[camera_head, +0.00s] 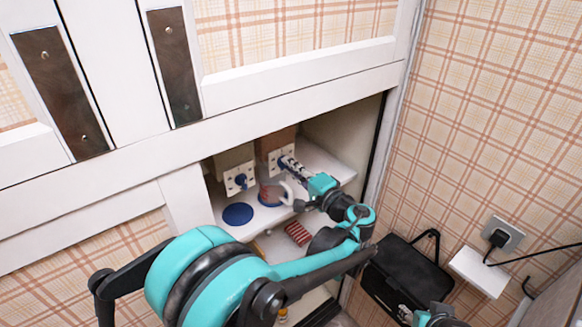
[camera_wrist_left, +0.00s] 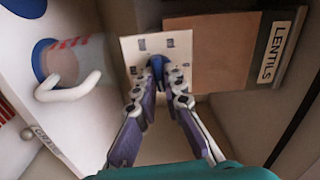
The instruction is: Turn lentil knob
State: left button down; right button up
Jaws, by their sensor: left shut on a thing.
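The lentil dispenser (camera_wrist_left: 205,62) is a brown box with a white plate (camera_wrist_left: 180,42) on its front and a "LENTILS" label (camera_wrist_left: 273,50) on its side. Its blue knob (camera_wrist_left: 158,66) sits on the plate, partly hidden by the fingertips. My left gripper (camera_wrist_left: 166,78) is shut on this knob, one finger on each side. In the head view, my left gripper (camera_head: 287,163) reaches into the cupboard niche to the right-hand dispenser plate (camera_head: 275,158). My right gripper's fingers do not show.
A clear mug with a pale handle (camera_head: 272,195) stands below the lentil dispenser. A second dispenser plate with a blue knob (camera_head: 239,180) is to its left, above a bare blue disc (camera_head: 238,214). A red striped item (camera_head: 298,233) lies lower. A black case (camera_head: 408,272) is right.

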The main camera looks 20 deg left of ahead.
pick_arm(q)
jog(key=m, duration=0.3)
jog(key=shift+m, duration=0.3)
jog(key=shift+f+m, duration=0.1)
jog(key=shift+m, duration=1.8)
jog(key=c, duration=1.6)
grip_release()
jog(key=shift+a, duration=0.1)
jog(key=v, duration=1.2)
